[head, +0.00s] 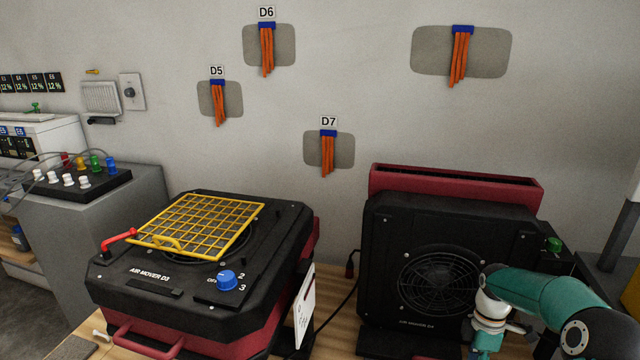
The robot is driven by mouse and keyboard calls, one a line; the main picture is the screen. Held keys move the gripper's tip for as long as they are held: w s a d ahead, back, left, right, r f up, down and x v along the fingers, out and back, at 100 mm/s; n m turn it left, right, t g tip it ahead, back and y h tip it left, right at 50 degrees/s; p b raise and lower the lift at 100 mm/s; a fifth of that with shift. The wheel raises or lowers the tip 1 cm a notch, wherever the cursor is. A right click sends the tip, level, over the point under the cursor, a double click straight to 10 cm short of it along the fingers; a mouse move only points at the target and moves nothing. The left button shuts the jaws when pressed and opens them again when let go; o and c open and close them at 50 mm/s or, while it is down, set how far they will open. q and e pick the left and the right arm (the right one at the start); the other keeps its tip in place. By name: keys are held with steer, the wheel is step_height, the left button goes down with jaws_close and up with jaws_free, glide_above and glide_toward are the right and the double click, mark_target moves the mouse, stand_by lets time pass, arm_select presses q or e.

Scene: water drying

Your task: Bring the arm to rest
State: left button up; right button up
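My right arm, teal and white, comes in at the lower right, in front of the right-hand air mover. Its wrist bends downward at the bottom edge of the head view. The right gripper's fingers are cut off below that edge, so whether they hold anything is hidden. My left arm and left gripper are not in the picture.
Air mover D3 (110,268) lies on the wooden bench with a yellow grille (190,215), red lever and blue knob (226,280) on top. A second black air mover (385,255) stands upright at right. A grey cabinet (150,200) is at left.

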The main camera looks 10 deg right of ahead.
steer(key=s+a+f, duration=0.2)
steer(key=a+f, duration=0.2)
steer(key=a, duration=0.3)
steer(key=s+a+f+g+y, duration=0.1)
steer(key=s+a+f, duration=0.2)
steer(key=a, duration=0.4)
steer(key=s+a+f+n+g+y, duration=0.1)
steer(key=s+a+f, duration=0.2)
steer(key=a+f, duration=0.2)
steer(key=shift+a, duration=1.35)
steer(key=s+a+f+m+t+y, duration=0.15)
steer(key=s+a+f+m, duration=0.35)
steer(key=s+a+m, duration=0.6)
arm_select(q)
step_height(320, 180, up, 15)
steer(key=p, duration=1.5)
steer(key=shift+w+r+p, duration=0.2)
steer(key=shift+p, duration=0.2)
arm_select(e)
step_height(320, 180, up, 16)
steer(key=w+m+t, duration=0.2)
steer(key=m+t, duration=0.1)
steer(key=m, duration=0.1)
steer(key=shift+w+f+m, duration=0.15)
steer(key=shift+w+m, duration=0.2)
steer(key=shift+m, duration=0.05)
steer(key=shift+h, duration=0.25)
